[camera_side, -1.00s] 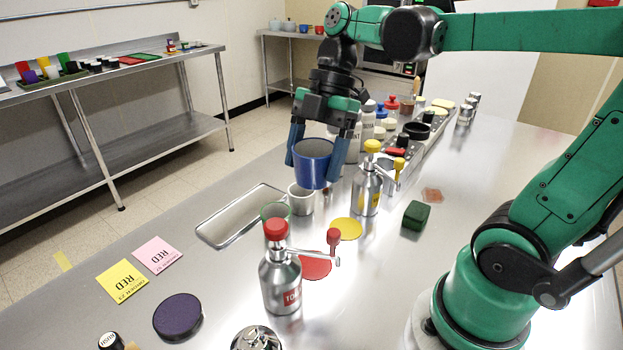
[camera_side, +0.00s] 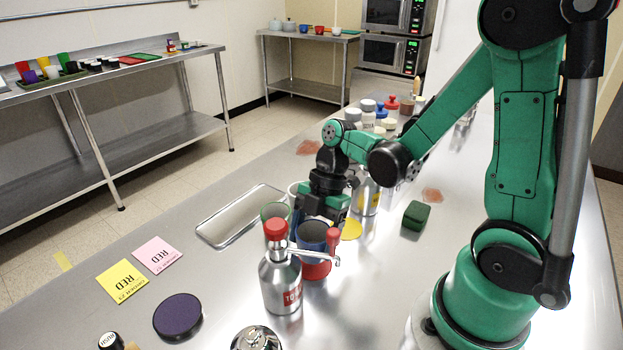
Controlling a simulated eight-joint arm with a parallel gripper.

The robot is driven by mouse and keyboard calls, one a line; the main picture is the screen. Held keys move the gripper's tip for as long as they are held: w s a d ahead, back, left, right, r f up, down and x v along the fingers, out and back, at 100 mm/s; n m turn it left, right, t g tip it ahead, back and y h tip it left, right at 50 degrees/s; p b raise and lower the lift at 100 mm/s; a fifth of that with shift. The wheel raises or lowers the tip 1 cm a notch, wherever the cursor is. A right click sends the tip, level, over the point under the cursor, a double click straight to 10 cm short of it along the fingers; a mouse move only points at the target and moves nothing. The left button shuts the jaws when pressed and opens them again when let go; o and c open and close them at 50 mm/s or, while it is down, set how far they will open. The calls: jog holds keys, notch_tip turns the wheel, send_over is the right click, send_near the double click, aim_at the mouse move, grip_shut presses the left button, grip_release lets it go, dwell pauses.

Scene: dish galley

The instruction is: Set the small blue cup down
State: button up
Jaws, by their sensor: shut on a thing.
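The small blue cup (camera_side: 312,233) is upright between the fingers of my gripper (camera_side: 322,232), which is shut on it. The cup is low over the red round patch (camera_side: 316,270) on the steel counter. A steel pump bottle with a red top (camera_side: 280,285) stands in front of it to the left, and its spout crosses in front of the cup. I cannot tell whether the cup's base touches the patch.
A yellow round patch (camera_side: 351,229) and a second steel bottle (camera_side: 368,197) are behind to the right. A green-rimmed cup (camera_side: 274,212) is close on the left. An empty tray (camera_side: 216,243) lies farther left. A green block (camera_side: 416,215) is to the right.

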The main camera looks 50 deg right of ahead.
jog(key=shift+f, duration=1.25)
jog(key=shift+f, duration=0.1)
jog(key=o, duration=1.3)
jog(key=shift+c, duration=0.2)
